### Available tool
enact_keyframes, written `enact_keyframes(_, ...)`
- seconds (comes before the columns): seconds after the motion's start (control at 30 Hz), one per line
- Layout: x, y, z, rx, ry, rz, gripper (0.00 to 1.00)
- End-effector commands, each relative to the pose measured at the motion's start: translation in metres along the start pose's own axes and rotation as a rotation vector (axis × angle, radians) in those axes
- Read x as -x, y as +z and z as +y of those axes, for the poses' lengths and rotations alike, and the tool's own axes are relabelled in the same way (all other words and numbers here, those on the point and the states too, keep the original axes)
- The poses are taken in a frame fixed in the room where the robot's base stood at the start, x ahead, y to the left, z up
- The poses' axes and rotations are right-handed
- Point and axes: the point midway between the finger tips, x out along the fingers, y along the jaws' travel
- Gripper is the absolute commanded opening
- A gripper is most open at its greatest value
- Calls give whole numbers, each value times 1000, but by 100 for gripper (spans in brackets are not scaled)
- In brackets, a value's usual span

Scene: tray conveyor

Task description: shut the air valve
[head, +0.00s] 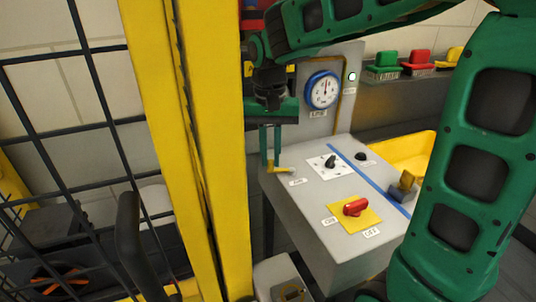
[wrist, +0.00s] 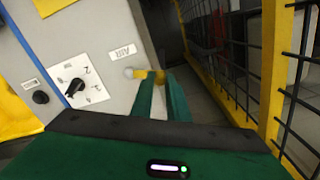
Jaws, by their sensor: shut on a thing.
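The air valve is a yellow lever (head: 284,169) at the left edge of the grey console, beside a small label reading AIR in the wrist view. In the wrist view the lever (wrist: 142,74) runs sideways from a pale round pivot to between my fingertips. My gripper (head: 270,165) hangs down over the lever's outer end, with its two green fingers shut on it; it also shows in the wrist view (wrist: 163,84). The fingers hide part of the handle.
The console (head: 310,199) carries a black knob on a white plate (head: 330,164), a red switch on a yellow plate (head: 356,211), and a gauge (head: 322,89) behind. A yellow post (head: 216,140) and black mesh fence (head: 75,130) stand close left of my gripper.

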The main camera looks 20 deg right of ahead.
Motion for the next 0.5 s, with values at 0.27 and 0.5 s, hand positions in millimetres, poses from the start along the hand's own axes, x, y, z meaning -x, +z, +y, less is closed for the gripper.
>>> enact_keyframes(0.27,0,13,3,242,-1,8,0)
enact_keyframes(0.5,1,18,3,322,-1,10,0)
